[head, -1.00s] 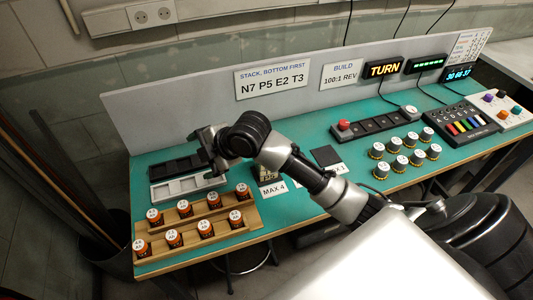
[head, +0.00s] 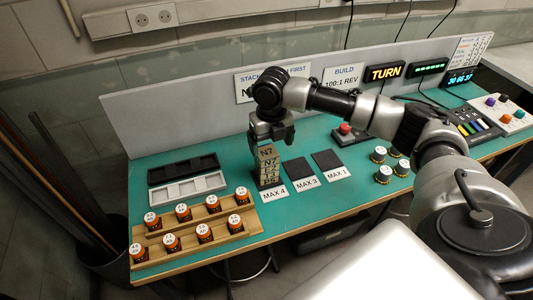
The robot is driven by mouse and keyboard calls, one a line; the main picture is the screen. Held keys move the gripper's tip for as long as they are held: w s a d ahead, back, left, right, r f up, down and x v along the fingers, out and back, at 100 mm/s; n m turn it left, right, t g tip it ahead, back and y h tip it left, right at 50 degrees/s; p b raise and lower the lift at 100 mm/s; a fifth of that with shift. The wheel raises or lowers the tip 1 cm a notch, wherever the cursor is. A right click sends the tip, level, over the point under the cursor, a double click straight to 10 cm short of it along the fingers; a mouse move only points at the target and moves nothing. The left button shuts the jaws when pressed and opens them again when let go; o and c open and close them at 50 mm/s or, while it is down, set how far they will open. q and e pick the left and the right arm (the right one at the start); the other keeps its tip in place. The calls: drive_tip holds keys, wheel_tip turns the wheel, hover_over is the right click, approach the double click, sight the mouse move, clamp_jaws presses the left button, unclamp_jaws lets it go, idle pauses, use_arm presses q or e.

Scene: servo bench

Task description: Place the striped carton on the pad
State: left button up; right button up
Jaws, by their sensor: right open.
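I see no striped carton. A stack of tan labelled blocks (head: 268,168), its upper face marked N7, stands upright behind the MAX 4 card (head: 276,194); any pad under it is hidden. Two bare dark pads lie to its right, one behind the MAX 3 card (head: 297,168) and one behind the MAX 1 card (head: 327,160). My right gripper (head: 271,143) points down, open, right at the top of the stack; I cannot tell whether its fingers touch the top block. My left gripper is not in view.
A black tray (head: 183,168) and a light grey tray (head: 189,188) lie left of the stack. A wooden rack (head: 222,232) holds several orange jars. A red button box (head: 345,129), white-topped jars (head: 383,174) and a key panel (head: 474,126) are at right. My right arm spans the right side.

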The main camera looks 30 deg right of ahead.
sight(270, 156)
drive_tip(key=shift+a+f+p, duration=0.15)
drive_tip(key=shift+f+p, duration=0.55)
drive_tip(key=shift+f, duration=2.05)
drive_tip(key=shift+r, duration=0.1)
drive_tip(key=c, duration=1.1)
